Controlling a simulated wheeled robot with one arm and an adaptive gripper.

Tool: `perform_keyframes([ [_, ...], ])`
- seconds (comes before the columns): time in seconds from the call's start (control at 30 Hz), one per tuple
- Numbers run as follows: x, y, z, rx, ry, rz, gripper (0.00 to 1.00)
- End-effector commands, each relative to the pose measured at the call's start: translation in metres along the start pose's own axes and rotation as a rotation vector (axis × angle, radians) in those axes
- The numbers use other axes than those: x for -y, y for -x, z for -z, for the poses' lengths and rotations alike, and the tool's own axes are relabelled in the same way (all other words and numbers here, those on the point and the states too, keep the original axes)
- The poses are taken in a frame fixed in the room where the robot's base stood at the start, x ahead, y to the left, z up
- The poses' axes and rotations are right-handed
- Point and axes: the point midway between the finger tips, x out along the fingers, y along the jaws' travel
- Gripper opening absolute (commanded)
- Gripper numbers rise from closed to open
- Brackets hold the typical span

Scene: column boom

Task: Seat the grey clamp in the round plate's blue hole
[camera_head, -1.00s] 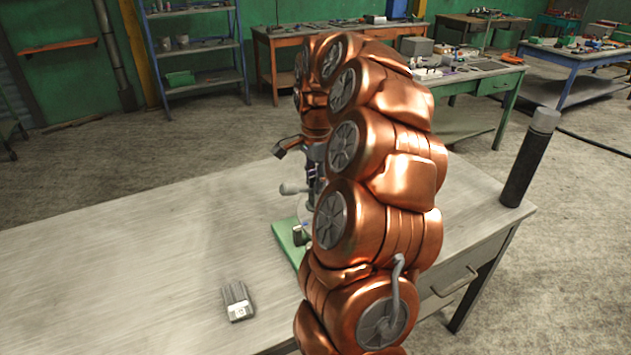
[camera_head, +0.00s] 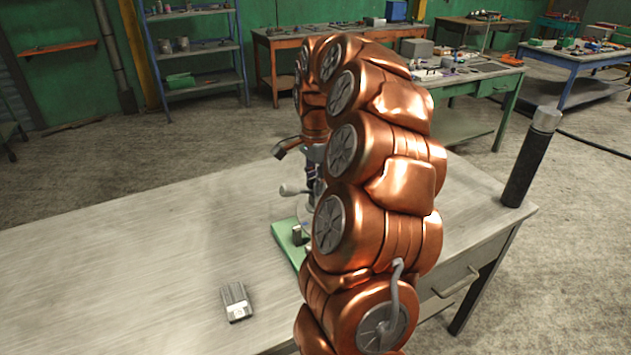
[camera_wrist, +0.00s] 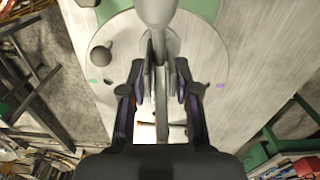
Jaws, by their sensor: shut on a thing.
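In the wrist view, my gripper (camera_wrist: 159,78) is shut on the grey clamp (camera_wrist: 154,12), whose rounded end points to the top of the picture. The clamp is over the pale round plate (camera_wrist: 207,55), hiding its middle; I cannot tell whether they touch. The plate shows a green mark (camera_wrist: 92,84) at left and a purple mark (camera_wrist: 221,85) at right. I cannot make out the blue hole. In the head view, my copper arm hides most of the gripper and plate; a light grey piece, probably the clamp (camera_head: 292,189), sticks out left.
A green base (camera_head: 286,240) lies under the plate on the grey table (camera_head: 120,260). A dark knob (camera_wrist: 101,55) stands on the plate's left. A small grey box (camera_head: 236,302) lies at front; a black cylinder (camera_head: 527,165) stands at the right corner. The table's left is clear.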

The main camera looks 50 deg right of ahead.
Motion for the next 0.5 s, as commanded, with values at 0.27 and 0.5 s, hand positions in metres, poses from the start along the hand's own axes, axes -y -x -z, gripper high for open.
perform_keyframes([
  [0.27, 0.000, -0.007, 0.000, -0.001, 0.000, 0.001, 0.00],
  [0.5, 0.000, -0.012, 0.000, 0.000, 0.000, 0.001, 0.00],
])
